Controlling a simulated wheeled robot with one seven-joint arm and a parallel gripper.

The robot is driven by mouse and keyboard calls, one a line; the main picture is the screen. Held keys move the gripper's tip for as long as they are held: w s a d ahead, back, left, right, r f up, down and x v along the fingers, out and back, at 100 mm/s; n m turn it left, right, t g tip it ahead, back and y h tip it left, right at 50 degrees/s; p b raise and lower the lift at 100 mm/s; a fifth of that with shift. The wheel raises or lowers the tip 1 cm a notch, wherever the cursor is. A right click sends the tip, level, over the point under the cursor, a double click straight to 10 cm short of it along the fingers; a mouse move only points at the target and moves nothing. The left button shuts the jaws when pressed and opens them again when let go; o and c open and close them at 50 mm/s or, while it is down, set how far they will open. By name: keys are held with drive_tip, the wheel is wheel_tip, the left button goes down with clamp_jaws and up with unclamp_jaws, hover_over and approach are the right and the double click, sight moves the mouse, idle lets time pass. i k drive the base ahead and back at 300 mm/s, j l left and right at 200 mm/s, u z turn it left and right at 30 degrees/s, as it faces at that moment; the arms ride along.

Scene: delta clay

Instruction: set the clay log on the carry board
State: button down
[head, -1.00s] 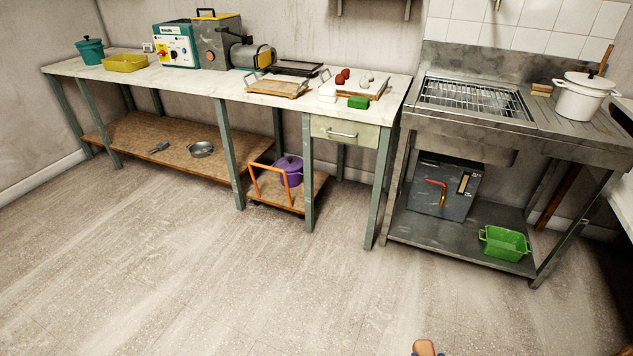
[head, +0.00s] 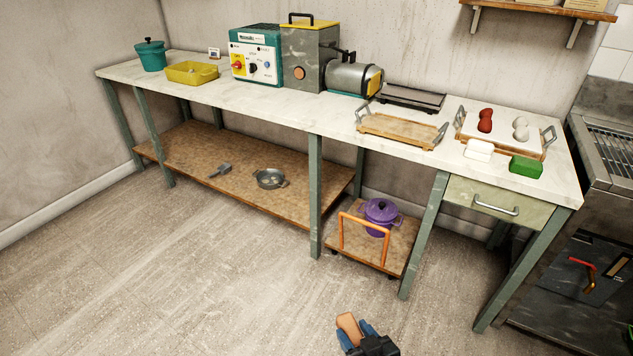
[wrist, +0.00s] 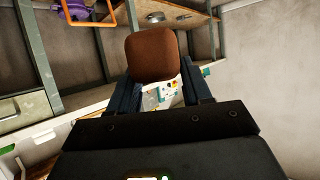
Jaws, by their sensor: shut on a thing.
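The clay log is a brown block (head: 349,327) at the bottom of the head view. My gripper (head: 356,330) is shut on it, well in front of the bench and clear of everything. In the wrist view the brown log (wrist: 152,52) sits between the two dark fingers of my gripper (wrist: 157,70). The carry board (head: 402,129) looks to be the empty wooden board with grey end handles on the bench top. The log is far from it.
A white-topped tray (head: 468,124) with red and white clay pieces stands right of the board, with a white block (head: 479,150) and green block (head: 525,167) in front. A dark flat tray (head: 410,97) lies behind. A purple pot (head: 381,214) sits on a low trolley. Open floor lies left.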

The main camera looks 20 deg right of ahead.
sight(400, 128)
drive_tip(key=i+j+z, duration=0.25)
drive_tip(key=i+j, duration=0.35)
drive_tip(key=i, duration=0.15)
drive_tip(key=i+j+z, duration=0.25)
drive_tip(key=i+j, duration=0.45)
drive_tip(key=i+j+z, duration=0.25)
drive_tip(key=j+z, duration=0.15)
drive_tip(key=j, duration=0.25)
drive_tip(key=i+j+z, duration=0.1)
drive_tip(key=j+z, duration=0.35)
drive_tip(key=j, duration=0.25)
drive_tip(key=j+z, duration=0.4)
drive_tip(key=j, duration=0.3)
